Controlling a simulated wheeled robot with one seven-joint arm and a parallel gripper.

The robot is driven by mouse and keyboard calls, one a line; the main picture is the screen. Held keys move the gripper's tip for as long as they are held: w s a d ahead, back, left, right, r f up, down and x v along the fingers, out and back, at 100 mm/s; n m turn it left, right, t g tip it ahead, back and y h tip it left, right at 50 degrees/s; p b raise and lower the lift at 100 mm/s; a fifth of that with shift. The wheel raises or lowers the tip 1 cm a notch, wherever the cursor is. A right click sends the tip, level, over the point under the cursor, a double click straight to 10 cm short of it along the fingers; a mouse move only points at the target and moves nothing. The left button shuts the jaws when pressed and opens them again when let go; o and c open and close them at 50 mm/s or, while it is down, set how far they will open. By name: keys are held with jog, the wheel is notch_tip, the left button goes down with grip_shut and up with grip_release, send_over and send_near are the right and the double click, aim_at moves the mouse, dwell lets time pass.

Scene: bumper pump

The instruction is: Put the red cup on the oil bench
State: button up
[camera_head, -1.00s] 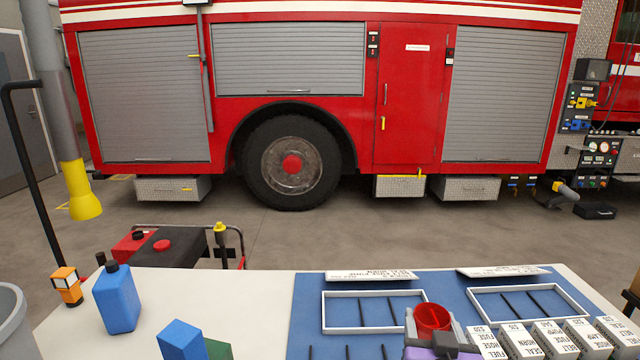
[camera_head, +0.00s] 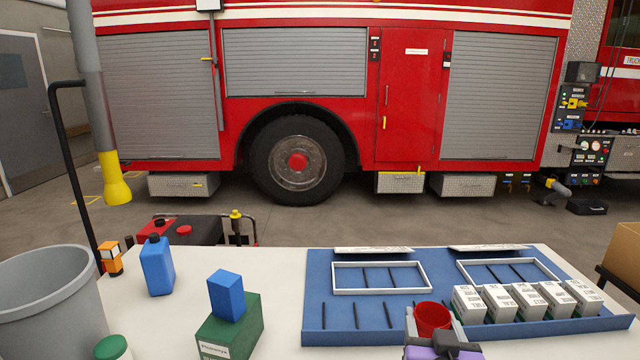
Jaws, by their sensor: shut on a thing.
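The red cup (camera_head: 432,318) is upright and open at the top, at the lower right of the head view. My gripper (camera_head: 434,338), grey and purple, is shut on it, and its fingers hide the cup's lower part. The cup shows in front of the near edge of a blue tray; its height above the surface is hard to tell. A white-topped bench (camera_head: 275,290) fills the foreground. No label in view says whether this is the oil bench.
The blue tray (camera_head: 345,312) holds two white frames and a row of white boxes (camera_head: 525,300). A blue block (camera_head: 226,294) sits on a green box (camera_head: 230,334), near a blue bottle (camera_head: 157,266). A grey bin (camera_head: 50,310) stands left. A fire truck (camera_head: 300,110) stands behind.

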jog(key=shift+w+a+f+n+y, duration=0.2)
jog(key=shift+a+n+y, duration=0.15)
jog(key=shift+a, duration=0.25)
jog(key=shift+w+a+f+n+y, duration=0.15)
jog(key=shift+a+n+y, duration=0.15)
jog(key=shift+a, duration=0.25)
jog(key=s+d+f+y, duration=0.1)
jog(key=s+f, duration=0.7)
jog(key=f, duration=0.6)
jog(key=s+d+f, duration=0.1)
jog(key=s+f, duration=0.8)
jog(key=f, duration=0.4)
jog(key=shift+d+f+n+y, duration=0.35)
jog(key=shift+n, duration=0.1)
jog(key=shift+d, duration=0.1)
